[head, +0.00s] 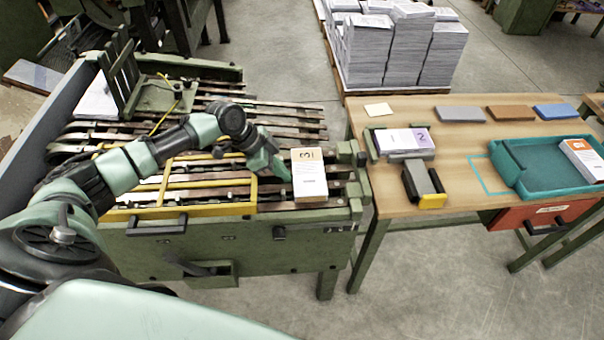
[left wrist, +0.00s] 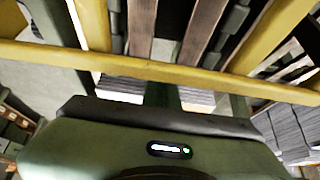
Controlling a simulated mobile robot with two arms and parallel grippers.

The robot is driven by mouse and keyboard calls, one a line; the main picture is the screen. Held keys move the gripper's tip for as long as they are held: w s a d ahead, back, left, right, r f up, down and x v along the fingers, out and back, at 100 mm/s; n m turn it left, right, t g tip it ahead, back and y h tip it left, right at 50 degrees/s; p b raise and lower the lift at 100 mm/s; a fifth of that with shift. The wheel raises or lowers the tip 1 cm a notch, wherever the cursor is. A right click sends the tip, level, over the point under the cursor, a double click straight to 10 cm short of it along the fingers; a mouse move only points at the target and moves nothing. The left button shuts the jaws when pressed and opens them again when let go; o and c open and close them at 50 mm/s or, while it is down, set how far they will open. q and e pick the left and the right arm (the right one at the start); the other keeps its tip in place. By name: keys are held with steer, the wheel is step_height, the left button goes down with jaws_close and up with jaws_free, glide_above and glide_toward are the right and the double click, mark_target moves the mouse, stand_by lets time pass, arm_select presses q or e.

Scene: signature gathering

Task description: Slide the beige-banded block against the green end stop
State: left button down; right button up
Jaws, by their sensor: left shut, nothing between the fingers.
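The beige-banded block (head: 312,187), white with a tan band marked 3 at its top, stands at the right end of the slatted green machine in the head view. A green upright piece (head: 350,152) at the machine's right end, just right of the block, looks like the end stop. My left gripper (head: 281,172) is shut and empty, close to the left of the block; whether it touches is not clear. The left wrist view shows a yellow bar and slats beyond the gripper body; I cannot make out the block there. My right gripper is not in view.
A yellow frame (head: 185,211) lies over the slats below my left arm. The wooden table (head: 455,195) at right holds a purple-banded block (head: 402,140), a dark yellow-ended device (head: 421,180) and a teal tray (head: 508,178) with an orange-banded block (head: 584,160).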

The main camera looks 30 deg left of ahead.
mark_target(296, 171)
arm_select(q)
steer(key=shift+w+d+p, duration=0.1)
steer(key=shift+w+d, duration=0.35)
steer(key=shift+d, duration=0.3)
steer(key=shift+w+d+p, duration=0.15)
steer(key=shift+w+d, duration=0.25)
steer(key=shift+d, duration=0.3)
steer(key=shift+w+d+p, duration=0.1)
steer(key=shift+w+d, duration=0.35)
steer(key=shift+d, duration=0.3)
steer(key=shift+s+a, duration=0.1)
steer(key=shift+a, duration=0.05)
steer(key=shift+s+a+p, duration=0.3)
steer(key=shift+a, duration=0.15)
steer(key=shift+r, duration=0.1)
step_height(296, 171, up, 7)
steer(key=p, duration=0.6)
steer(key=shift+p, duration=0.35)
